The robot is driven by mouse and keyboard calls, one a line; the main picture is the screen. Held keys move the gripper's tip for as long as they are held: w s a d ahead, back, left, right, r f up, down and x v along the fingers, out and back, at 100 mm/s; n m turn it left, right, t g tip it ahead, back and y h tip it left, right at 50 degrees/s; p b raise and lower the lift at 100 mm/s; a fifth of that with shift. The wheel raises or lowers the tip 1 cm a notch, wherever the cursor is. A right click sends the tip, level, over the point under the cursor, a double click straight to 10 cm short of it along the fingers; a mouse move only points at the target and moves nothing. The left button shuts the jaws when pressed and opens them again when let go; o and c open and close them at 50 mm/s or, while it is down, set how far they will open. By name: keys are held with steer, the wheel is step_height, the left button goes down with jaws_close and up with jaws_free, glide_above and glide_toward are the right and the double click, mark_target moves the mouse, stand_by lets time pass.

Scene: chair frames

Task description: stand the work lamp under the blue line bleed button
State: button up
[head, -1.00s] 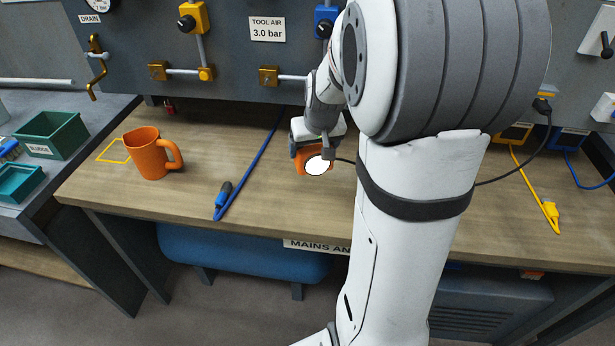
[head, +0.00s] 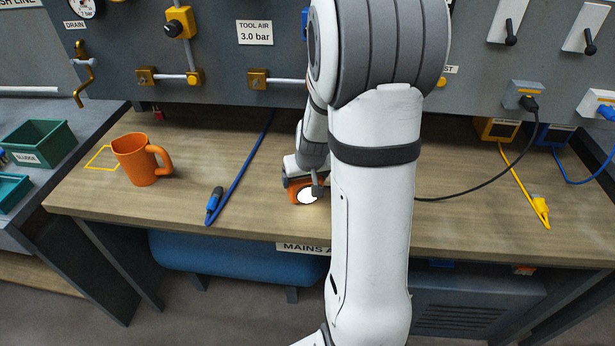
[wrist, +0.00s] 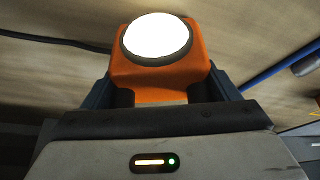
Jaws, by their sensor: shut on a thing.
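The work lamp (head: 306,196) is a small orange block with a lit round white face. It is over the front middle of the bench, and I cannot tell whether it touches the top. My gripper (head: 303,188) is shut on it; in the wrist view the dark fingers flank the lamp's orange body (wrist: 160,80). A black cable (head: 470,190) runs from behind my arm to a plug on the panel at right. Only a blue edge of a panel fitting (head: 304,22) shows beside my arm. I cannot make out a bleed button.
An orange mug (head: 136,162) stands at left near a yellow outline (head: 102,158). A blue hose (head: 243,160) with a connector (head: 213,204) crosses the bench left of the lamp. A yellow lead (head: 520,180) lies at right. Bench between mug and hose is clear.

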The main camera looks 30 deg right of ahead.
steer(key=shift+f, duration=0.15)
steer(key=o, duration=1.1)
steer(key=shift+r, duration=0.3)
steer(key=d+v, duration=0.1)
steer(key=v, duration=1)
steer(key=s+a+r+n+g, duration=0.1)
steer(key=s+a+r+n, duration=0.1)
steer(key=s+a, duration=1.2)
steer(key=shift+s+r+g+y, duration=0.4)
steer(key=shift+s+r, duration=0.35)
steer(key=shift+r, duration=0.15)
